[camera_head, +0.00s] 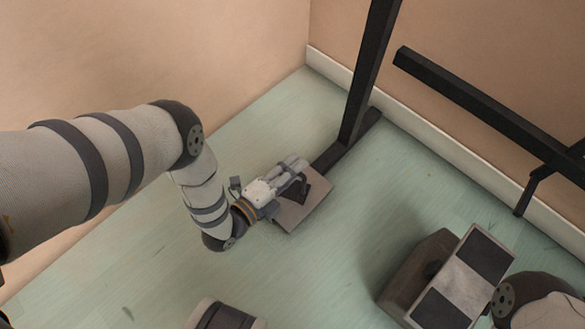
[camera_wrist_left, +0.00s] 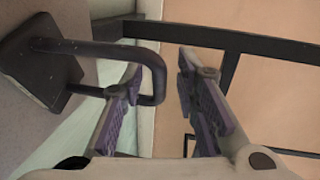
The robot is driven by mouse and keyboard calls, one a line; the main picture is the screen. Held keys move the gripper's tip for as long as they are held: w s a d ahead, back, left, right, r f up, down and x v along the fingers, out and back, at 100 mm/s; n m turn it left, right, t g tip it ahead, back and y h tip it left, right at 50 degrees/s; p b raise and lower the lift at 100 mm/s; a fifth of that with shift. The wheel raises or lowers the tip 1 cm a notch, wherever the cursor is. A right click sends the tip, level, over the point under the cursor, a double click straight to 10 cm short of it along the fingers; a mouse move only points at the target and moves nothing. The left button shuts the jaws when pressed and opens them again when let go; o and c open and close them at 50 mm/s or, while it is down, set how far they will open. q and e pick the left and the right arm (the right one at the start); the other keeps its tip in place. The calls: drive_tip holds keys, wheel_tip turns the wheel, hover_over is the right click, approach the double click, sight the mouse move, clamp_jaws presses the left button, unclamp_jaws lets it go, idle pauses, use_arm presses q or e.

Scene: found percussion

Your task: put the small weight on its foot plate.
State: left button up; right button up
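My left gripper (camera_head: 298,166) is at the weight. In the wrist view its fingers (camera_wrist_left: 160,88) are apart, one overlapping the handle loop, with a gap between the handle bar and the other finger. My right gripper is not visible.
A black metal frame (camera_head: 365,75) stands behind the plate, its foot reaching the plate. A brown box (camera_head: 410,270) and a grey panel with black squares (camera_head: 463,276) are at lower right. A rounded object (camera_head: 222,317) shows at the bottom edge. Open floor (camera_head: 310,285) lies between.

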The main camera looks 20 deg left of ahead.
use_arm(q)
drive_tip(key=shift+r, duration=0.25)
drive_tip(key=p+v, duration=0.4)
drive_tip(key=v, duration=0.8)
drive_tip(key=shift+f, duration=0.15)
